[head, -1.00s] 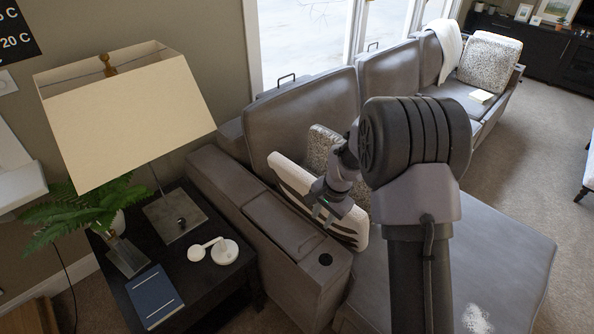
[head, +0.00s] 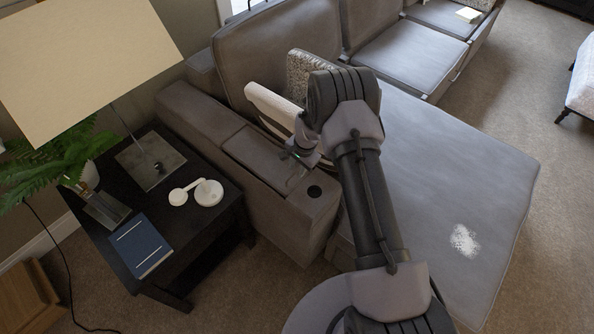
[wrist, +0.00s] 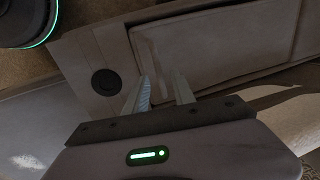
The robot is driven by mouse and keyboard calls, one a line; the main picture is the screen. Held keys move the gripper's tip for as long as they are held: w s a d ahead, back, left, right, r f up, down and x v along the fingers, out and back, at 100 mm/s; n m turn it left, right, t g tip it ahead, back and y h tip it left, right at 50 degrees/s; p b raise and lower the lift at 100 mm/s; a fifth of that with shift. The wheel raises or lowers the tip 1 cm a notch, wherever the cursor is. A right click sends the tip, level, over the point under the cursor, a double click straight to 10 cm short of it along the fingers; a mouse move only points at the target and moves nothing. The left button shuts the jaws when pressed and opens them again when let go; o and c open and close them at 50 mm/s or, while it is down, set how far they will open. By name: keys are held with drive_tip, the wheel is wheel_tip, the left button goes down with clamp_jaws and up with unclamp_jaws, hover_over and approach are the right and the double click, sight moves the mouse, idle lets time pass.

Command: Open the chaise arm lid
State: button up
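The chaise arm lid (head: 255,150) is a grey leather panel set in the top of the chaise arm (head: 190,110), behind the round black cup holder (head: 315,191). It looks closed and lies nearly flush with the arm. In the wrist view the lid (wrist: 225,40) runs to the upper right, and the cup holder (wrist: 106,82) is left of the fingers. My gripper (head: 288,155) is low over the arm by the lid's front end. In the wrist view my gripper (wrist: 162,88) has its two fingers apart with nothing between them. I cannot tell whether the tips touch the lid.
The chaise seat (head: 430,170) is open on the right. A black side table (head: 215,220) on the left holds a lamp (head: 85,60), a plant, a blue book (head: 140,245) and a white charger (head: 207,193).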

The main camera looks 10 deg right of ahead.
drive_tip(key=shift+f, duration=0.1)
clamp_jaws()
idle(1.4)
